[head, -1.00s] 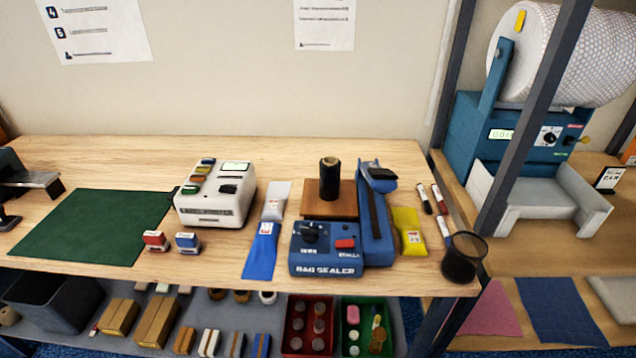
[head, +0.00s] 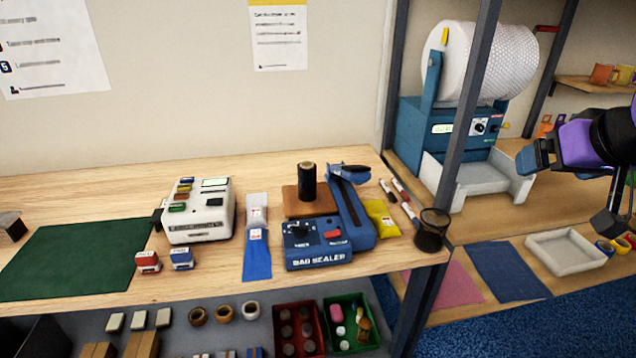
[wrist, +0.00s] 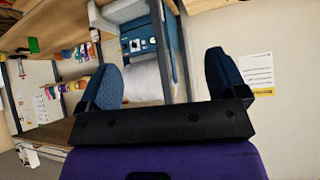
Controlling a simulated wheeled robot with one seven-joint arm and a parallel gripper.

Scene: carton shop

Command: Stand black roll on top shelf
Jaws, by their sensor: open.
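The black roll (head: 307,182) stands upright on a brown wooden block (head: 311,204) behind the blue bag sealer (head: 318,250) on the workbench. My gripper (head: 533,156) is at the right edge of the head view, in front of the shelving and well to the right of the roll. In the wrist view my gripper (wrist: 170,80) is open with nothing between its fingers. A shelf board (head: 592,86) shows at the upper right with small orange and yellow items on it. I cannot tell whether it is the top shelf.
A white label printer (head: 199,212), stamps and a green mat (head: 75,258) are on the bench's left. Markers, a yellow packet (head: 381,218) and a mesh cup (head: 432,231) sit near its right end. A dark post (head: 466,125) stands before the bubble-wrap machine (head: 455,128).

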